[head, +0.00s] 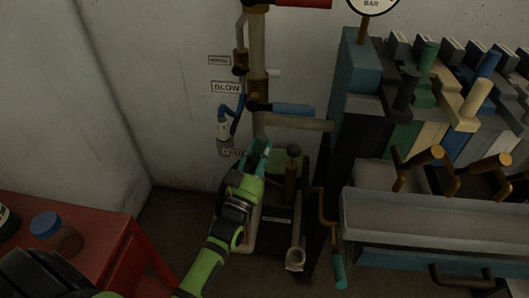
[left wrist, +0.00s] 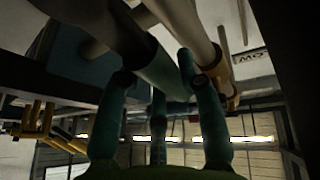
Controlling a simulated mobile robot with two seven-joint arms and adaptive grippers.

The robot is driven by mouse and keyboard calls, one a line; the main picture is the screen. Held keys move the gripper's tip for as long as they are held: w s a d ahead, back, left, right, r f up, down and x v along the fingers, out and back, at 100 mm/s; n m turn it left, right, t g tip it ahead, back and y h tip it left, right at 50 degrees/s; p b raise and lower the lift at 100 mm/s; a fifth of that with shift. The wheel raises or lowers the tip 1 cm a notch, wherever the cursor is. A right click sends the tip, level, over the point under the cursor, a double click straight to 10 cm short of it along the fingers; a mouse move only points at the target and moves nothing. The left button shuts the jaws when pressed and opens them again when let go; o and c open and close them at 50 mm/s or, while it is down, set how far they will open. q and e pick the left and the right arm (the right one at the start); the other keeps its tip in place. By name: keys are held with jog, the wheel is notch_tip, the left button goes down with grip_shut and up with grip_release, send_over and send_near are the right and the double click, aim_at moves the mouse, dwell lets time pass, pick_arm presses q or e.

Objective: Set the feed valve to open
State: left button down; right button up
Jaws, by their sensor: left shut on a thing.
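My left gripper (head: 260,152) reaches up to the lower part of the vertical pipe (head: 258,132). In the left wrist view its teal fingers (left wrist: 158,85) close around a dull teal lever grip (left wrist: 165,72), with a dark sleeve at its upper end. In the head view the gripper hides most of this lever, so I cannot tell its setting. A small label (head: 231,152) beside it is too blurred to read surely. Higher up, a blue-handled lever (head: 292,109) points right from the same pipe. My right gripper is not in view.
A "BLOW" label (head: 227,87) and a white-and-blue fitting (head: 223,127) are left of the pipe. A red table (head: 75,235) with a blue-lidded jar (head: 60,232) stands lower left.

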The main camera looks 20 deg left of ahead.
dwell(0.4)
pick_arm(q)
jog(key=c, duration=0.8)
grip_release()
